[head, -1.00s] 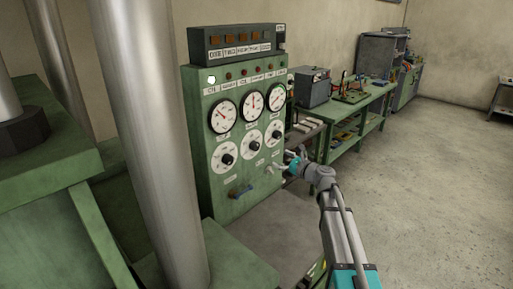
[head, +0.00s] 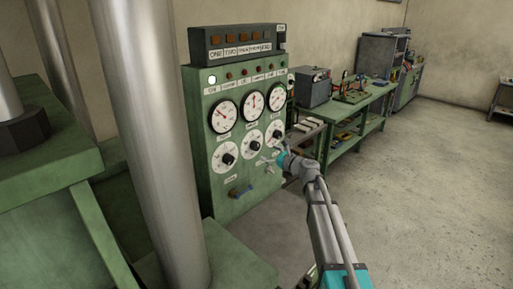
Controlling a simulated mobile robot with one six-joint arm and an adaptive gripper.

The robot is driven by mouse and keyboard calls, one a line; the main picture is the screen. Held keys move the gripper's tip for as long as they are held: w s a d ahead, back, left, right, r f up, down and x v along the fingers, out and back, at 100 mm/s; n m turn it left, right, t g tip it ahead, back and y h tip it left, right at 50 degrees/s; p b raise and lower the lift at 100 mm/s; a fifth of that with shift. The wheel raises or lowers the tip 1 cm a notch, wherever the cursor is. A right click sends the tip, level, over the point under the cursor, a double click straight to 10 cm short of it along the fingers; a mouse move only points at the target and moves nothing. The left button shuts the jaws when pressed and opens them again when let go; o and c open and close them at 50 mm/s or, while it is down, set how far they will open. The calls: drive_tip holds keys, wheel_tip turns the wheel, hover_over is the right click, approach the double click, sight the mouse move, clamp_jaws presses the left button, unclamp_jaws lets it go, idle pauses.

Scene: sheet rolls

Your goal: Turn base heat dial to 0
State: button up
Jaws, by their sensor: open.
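A green control panel (head: 218,180) stands left of centre in the head view. It has a row of three white gauges and, below them, three white dials with black knobs: a left dial (head: 225,157), a middle dial (head: 252,142) and a right dial (head: 275,133). The labels are too small to read, so I cannot tell which is the base heat dial or its setting. My gripper (head: 265,160) is open and empty, just below the middle and right dials. I cannot tell if it touches the panel.
A thick steel column (head: 160,140) and green machine frame (head: 40,180) fill the left. A green workbench (head: 345,135) with tools stands behind at right. The concrete floor at right is clear.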

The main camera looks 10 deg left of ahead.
sight(258, 147)
drive_tip(key=x, duration=0.7)
drive_tip(key=shift+w+a, duration=0.15)
drive_tip(key=shift+a, duration=0.1)
drive_tip(key=shift+c, duration=0.2)
drive_tip(key=c, duration=1.1)
drive_tip(key=shift+n, duration=0.5)
drive_tip(key=n, duration=0.4)
drive_tip(key=shift+n, duration=0.3)
drive_tip(key=n, duration=1.2)
drive_tip(key=shift+n, duration=0.3)
drive_tip(key=n, duration=0.5)
drive_tip(key=shift+n, duration=0.4)
